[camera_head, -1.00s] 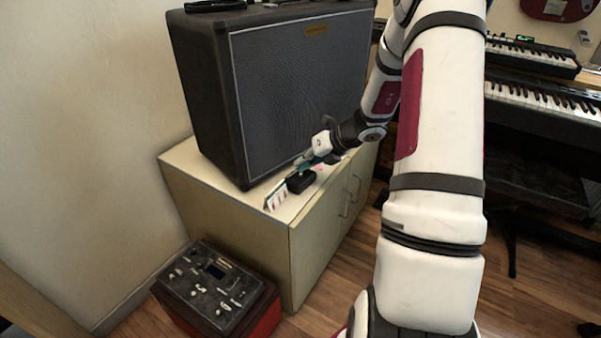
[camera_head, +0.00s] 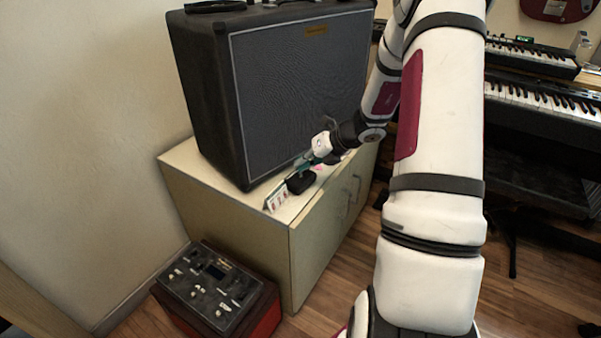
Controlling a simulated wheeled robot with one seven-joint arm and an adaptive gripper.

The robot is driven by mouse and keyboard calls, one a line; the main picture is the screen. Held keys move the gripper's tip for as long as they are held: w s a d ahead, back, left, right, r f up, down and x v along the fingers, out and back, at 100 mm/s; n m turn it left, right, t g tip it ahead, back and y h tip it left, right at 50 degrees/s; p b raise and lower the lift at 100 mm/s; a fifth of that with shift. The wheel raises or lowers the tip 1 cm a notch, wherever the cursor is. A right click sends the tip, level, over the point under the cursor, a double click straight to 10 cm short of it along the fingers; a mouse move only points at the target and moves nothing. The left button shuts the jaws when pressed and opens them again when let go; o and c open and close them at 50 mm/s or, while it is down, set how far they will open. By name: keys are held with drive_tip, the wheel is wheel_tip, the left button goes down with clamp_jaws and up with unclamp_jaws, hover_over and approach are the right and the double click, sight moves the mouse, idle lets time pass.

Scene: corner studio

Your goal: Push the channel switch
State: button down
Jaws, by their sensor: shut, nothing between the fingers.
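A small black box (camera_head: 300,184), which looks like the channel switch, lies on top of the pale cabinet (camera_head: 222,196), in front of the big amplifier. My gripper (camera_head: 304,170) is shut and empty, and its tip is right at the back of the black box. I cannot tell whether it touches the box. The fingers are small here and partly merge with the dark box.
The large black amplifier (camera_head: 290,90) stands behind the box. A small white folded card (camera_head: 277,198) stands just left of the box. A control unit (camera_head: 210,288) sits on a red case on the floor. Keyboards (camera_head: 540,95) stand at the right.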

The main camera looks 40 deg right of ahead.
sight(303, 175)
drive_tip(key=shift+f, duration=0.45)
drive_tip(key=shift+r, duration=0.15)
drive_tip(key=shift+r+p, duration=0.25)
drive_tip(key=shift+p, duration=0.05)
drive_tip(key=shift+r, duration=0.1)
wheel_tip(303, 175, up, 6)
drive_tip(key=p, duration=0.6)
idle(0.6)
